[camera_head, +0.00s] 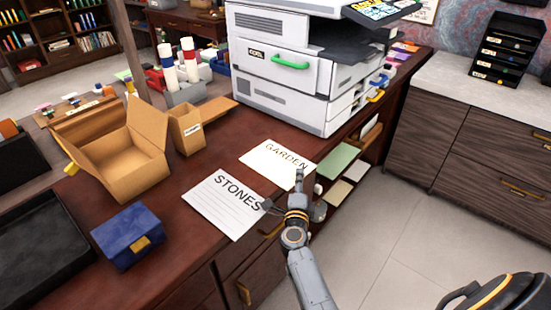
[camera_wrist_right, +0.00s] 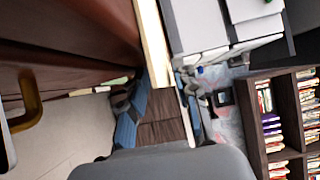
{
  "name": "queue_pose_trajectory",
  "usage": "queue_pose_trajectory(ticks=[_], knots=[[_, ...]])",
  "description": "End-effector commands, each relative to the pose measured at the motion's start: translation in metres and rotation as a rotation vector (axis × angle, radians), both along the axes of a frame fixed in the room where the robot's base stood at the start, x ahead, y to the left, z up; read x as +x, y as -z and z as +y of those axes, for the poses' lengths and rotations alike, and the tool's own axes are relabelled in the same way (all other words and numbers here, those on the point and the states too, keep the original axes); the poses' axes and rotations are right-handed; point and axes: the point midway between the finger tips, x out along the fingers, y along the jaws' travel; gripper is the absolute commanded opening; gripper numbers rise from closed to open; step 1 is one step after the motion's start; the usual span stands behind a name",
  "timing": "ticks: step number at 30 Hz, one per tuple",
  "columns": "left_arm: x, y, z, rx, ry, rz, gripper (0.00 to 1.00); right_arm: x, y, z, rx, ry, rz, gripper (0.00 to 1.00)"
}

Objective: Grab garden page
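The garden page (camera_head: 266,157) is a white sheet marked "GARDEN", lying flat near the front edge of the dark brown desk. My right gripper (camera_head: 284,192) is at its near edge, overlapping the page's near corner in the head view. In the right wrist view the gripper (camera_wrist_right: 160,108) has its two fingers apart, with the pale edge of a sheet (camera_wrist_right: 153,48) running toward the gap between them. I cannot tell whether either finger touches it. The stones page (camera_head: 218,204) lies to the left, beside the garden page. My left gripper is not in view.
A large white printer (camera_head: 290,75) stands behind the pages. An open cardboard box (camera_head: 125,160), a smaller box (camera_head: 187,130) and a blue box (camera_head: 127,237) stand to the left. Shelves with paper (camera_head: 338,160) are below the desk edge. Open floor (camera_head: 400,230) lies to the right.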

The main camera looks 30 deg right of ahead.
Motion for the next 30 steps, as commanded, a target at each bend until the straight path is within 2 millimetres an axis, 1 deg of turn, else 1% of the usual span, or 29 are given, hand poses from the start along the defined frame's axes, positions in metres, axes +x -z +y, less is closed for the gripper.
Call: queue_pose_trajectory(ticks=[1,4,5,6,8,9,14,22,26,30], knots=[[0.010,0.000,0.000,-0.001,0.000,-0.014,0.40,0.001,-0.002,0.001,-0.001,-0.003,-0.003,0.30],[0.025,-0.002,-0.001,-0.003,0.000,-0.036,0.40,0.001,-0.002,0.001,-0.001,-0.003,-0.003,0.30],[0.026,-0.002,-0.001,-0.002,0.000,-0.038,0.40,0.001,-0.002,0.001,-0.001,-0.003,-0.003,0.24],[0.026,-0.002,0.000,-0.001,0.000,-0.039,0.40,0.001,-0.002,0.001,-0.001,-0.003,-0.003,0.16],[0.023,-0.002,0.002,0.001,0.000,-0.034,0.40,0.001,-0.002,0.001,-0.001,-0.003,-0.003,0.04],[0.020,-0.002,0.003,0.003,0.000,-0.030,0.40,0.001,-0.002,0.001,-0.001,-0.003,-0.003,0.00],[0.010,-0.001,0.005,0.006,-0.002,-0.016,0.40,0.001,-0.002,0.001,-0.001,-0.003,-0.003,0.00],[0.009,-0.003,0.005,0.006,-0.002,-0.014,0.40,0.001,-0.003,0.001,-0.001,-0.003,-0.003,0.00],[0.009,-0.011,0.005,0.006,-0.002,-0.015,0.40,0.001,-0.011,0.001,-0.001,-0.003,-0.003,0.00],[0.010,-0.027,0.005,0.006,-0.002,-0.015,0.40,0.002,-0.027,0.001,-0.002,-0.003,-0.002,0.00]])
